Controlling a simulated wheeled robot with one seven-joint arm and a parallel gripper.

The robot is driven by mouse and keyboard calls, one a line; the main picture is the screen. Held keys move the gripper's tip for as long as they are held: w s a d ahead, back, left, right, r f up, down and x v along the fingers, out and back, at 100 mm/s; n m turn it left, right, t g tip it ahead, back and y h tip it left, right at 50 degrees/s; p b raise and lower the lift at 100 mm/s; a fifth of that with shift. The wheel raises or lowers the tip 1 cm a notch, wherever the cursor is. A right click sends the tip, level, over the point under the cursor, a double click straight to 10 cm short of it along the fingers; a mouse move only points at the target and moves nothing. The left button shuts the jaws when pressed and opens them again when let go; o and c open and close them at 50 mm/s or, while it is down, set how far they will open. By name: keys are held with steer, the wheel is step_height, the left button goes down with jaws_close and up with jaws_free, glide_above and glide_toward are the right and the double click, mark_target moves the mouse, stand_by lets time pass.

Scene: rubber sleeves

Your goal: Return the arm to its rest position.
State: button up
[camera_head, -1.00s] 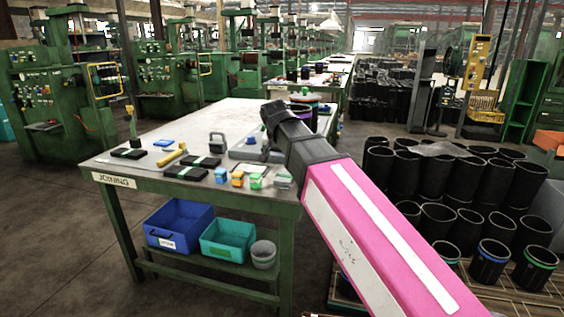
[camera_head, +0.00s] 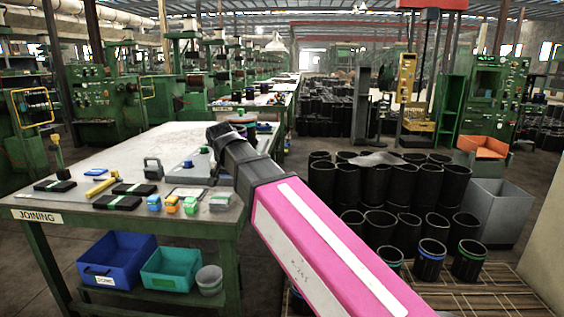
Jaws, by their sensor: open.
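My arm (camera_head: 325,250) reaches up from the lower right in the head view, a pink and white link ending in a black jointed section. That black end stands in front of the right edge of the joining bench, and I cannot tell from this view whether it touches anything. No gripper fingers show, and nothing is seen held at the arm's end. The arm hides part of the bench's right side and the floor beside it.
The green joining bench (camera_head: 125,150) carries several small parts. A blue bin (camera_head: 115,262) and a teal bin (camera_head: 170,268) sit on its lower shelf. Several black rubber sleeves (camera_head: 375,185) stand right of my arm. A grey bin (camera_head: 495,210) is farther right.

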steer(key=w+d+f+g, duration=0.2)
steer(key=d+f, duration=1.6)
steer(key=f, duration=0.2)
steer(key=s+d+f+g, duration=0.1)
steer(key=s+d+f, duration=0.3)
steer(key=d+f, duration=0.4)
steer(key=s+d+f+g, duration=0.1)
steer(key=s+d+f, duration=0.3)
steer(key=d+f, duration=0.5)
steer(key=shift+d+n+g, duration=0.3)
steer(key=shift+d+n, duration=0.1)
steer(key=shift+d, duration=0.3)
steer(key=shift+o, duration=0.5)
